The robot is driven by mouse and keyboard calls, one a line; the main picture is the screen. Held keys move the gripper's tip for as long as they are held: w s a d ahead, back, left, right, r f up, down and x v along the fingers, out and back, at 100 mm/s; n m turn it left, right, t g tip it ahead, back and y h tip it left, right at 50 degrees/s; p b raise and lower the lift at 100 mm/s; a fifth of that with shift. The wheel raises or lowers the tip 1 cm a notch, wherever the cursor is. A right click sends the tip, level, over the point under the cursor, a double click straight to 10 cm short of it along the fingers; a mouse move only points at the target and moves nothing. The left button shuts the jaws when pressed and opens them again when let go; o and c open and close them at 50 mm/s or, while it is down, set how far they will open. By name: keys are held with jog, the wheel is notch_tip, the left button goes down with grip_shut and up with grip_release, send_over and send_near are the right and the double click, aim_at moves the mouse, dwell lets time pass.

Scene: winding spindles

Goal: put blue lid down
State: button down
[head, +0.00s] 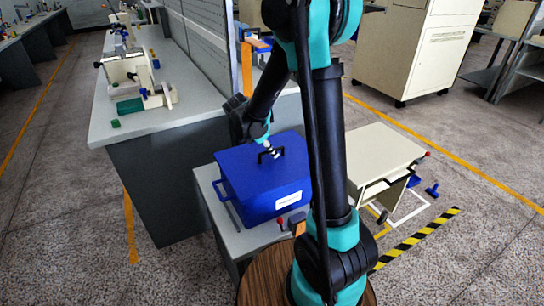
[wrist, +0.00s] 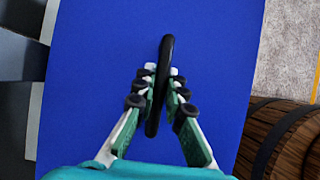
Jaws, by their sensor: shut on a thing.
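The blue lid (head: 250,163) is a flat blue panel with a black bar handle (head: 270,148). It lies over the top of a blue box (head: 270,205) that has a white label on its front. Whether a small gap separates lid and box cannot be told. My gripper (head: 270,151) reaches down to the handle from above. In the wrist view my gripper (wrist: 161,75) has its fingers closed on both sides of the handle (wrist: 166,55), and the blue lid (wrist: 90,75) fills most of the picture.
The box stands on a low grey stand (head: 208,180) beside a long workbench (head: 150,120) with winding spindles. A cream cart (head: 375,150) stands to the right of my arm. A round wooden surface (head: 262,278) is in front. Yellow-black tape (head: 425,235) marks the floor.

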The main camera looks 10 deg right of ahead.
jog(key=shift+f, duration=1.05)
jog(key=c, duration=1.6)
grip_release()
jog(key=shift+f, duration=0.1)
